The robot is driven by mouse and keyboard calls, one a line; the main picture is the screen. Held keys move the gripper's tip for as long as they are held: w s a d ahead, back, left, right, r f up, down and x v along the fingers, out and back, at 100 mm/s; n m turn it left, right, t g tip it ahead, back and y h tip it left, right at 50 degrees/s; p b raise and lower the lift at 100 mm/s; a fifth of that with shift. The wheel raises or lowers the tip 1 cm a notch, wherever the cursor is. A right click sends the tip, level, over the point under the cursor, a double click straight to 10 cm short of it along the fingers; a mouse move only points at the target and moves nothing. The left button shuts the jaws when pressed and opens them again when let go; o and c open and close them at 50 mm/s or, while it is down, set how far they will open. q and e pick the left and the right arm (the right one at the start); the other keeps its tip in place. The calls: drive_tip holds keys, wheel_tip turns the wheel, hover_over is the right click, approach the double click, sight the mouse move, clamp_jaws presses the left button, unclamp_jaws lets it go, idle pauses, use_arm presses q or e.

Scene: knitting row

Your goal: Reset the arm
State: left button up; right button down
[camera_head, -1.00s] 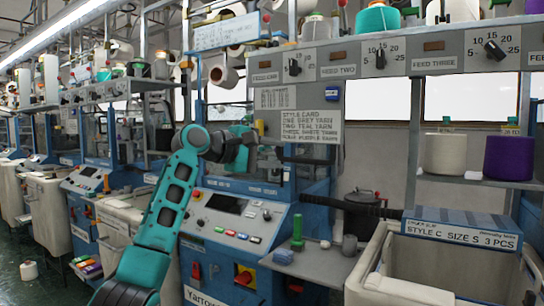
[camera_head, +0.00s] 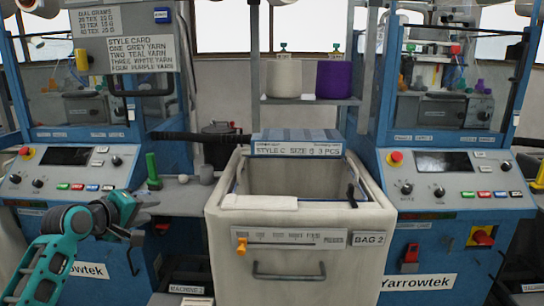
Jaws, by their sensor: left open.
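My left arm (camera_head: 45,262), teal with dark joints, comes in from the lower left. It bends at a dark round joint toward its wrist. My left gripper (camera_head: 145,222) is at the wrist's right end, in front of the left machine's blue lower body. Its dark jaws are small in the view but look open, and nothing shows between them. It is left of the white bin and apart from it. My right arm and gripper do not show.
A white bin marked BAG 2 (camera_head: 290,220) stands in the middle, with a STYLE C box (camera_head: 297,149) across its back. Blue machines with control panels (camera_head: 70,168) (camera_head: 455,172) flank it.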

use_arm(q)
drive_tip(key=s+d+f+m+g+y, duration=0.1)
drive_tip(key=s+d+f+m, duration=0.2)
drive_tip(key=s+f, duration=0.65)
drive_tip(key=s+d+f+m, duration=0.35)
drive_tip(key=s+f, duration=0.25)
drive_tip(key=f, duration=0.6)
drive_tip(key=s+d+f+m, duration=0.2)
drive_tip(key=s+f, duration=0.1)
drive_tip(key=s, duration=0.6)
drive_tip(key=s+d+f+m+g, duration=0.1)
drive_tip(key=s+d+f+m, duration=0.2)
drive_tip(key=s, duration=0.5)
drive_tip(key=shift+s+d+f, duration=0.15)
drive_tip(key=shift+s+f, duration=0.2)
drive_tip(key=shift+f, duration=0.1)
drive_tip(key=shift+m, duration=0.25)
